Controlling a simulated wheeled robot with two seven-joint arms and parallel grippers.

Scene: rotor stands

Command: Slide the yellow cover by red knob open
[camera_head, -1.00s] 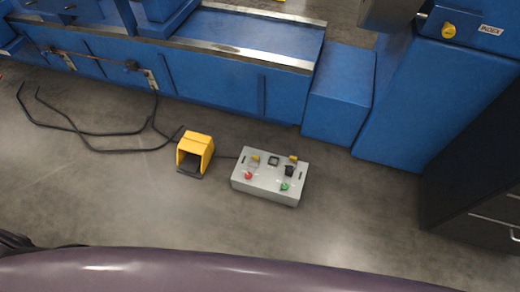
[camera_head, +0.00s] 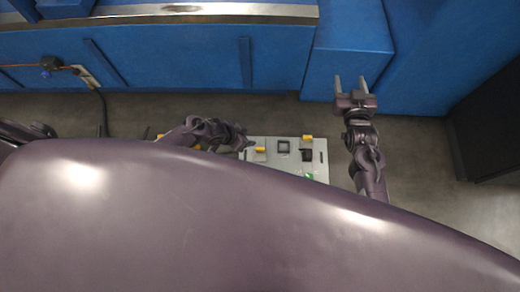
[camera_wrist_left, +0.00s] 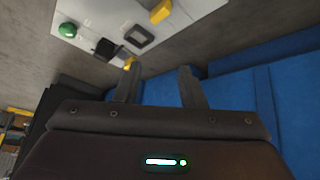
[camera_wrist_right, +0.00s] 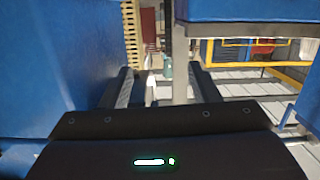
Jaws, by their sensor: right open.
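The grey control box (camera_head: 318,172) lies on the floor in the head view, its lower part hidden by my own body. The yellow cover (camera_head: 260,150) is at its upper left; it also shows at the top of the left wrist view (camera_wrist_left: 160,12). The red knob is hidden. My left gripper (camera_head: 246,142) is at the box's left edge, close to the yellow cover; the left wrist view shows its fingers (camera_wrist_left: 158,70) apart with nothing between them. My right gripper (camera_head: 351,80) is open and empty, beyond the box to the right; its fingers also show apart in the right wrist view (camera_wrist_right: 165,72).
A second yellow piece (camera_head: 307,138), a black square frame (camera_head: 283,147), a black part (camera_head: 306,155) and a green button (camera_head: 309,176) are on the box. The blue machine (camera_head: 180,58) stands behind. A dark cabinet (camera_head: 490,125) is at right. Floor between box and machine is clear.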

